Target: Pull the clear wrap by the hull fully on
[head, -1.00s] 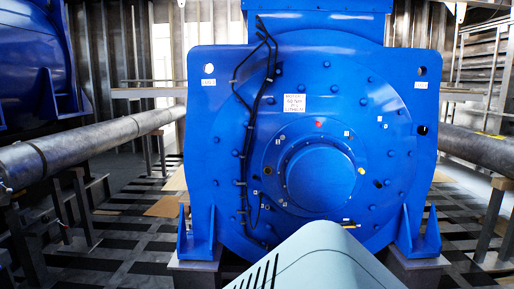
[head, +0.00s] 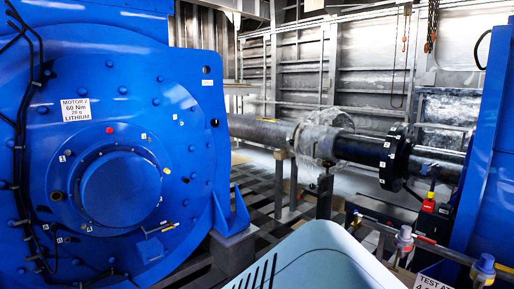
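In the head view, clear wrap (head: 318,137) hangs loosely bunched around the long horizontal shaft (head: 262,131), right of the big blue motor (head: 125,188). It looks crumpled and translucent, with a loose part hanging below the shaft. To its right the shaft is dark and bare up to a black flange (head: 394,158). The hull cannot be told for certain; a grey ribbed metal wall (head: 300,65) stands behind the shaft. Neither of my grippers is in view.
A blue structure (head: 488,150) closes off the right edge. Stands (head: 279,185) hold the shaft above a dark grated floor. A rail with red and blue fittings (head: 440,245) crosses the lower right. Hooks on chains (head: 431,28) hang at the upper right.

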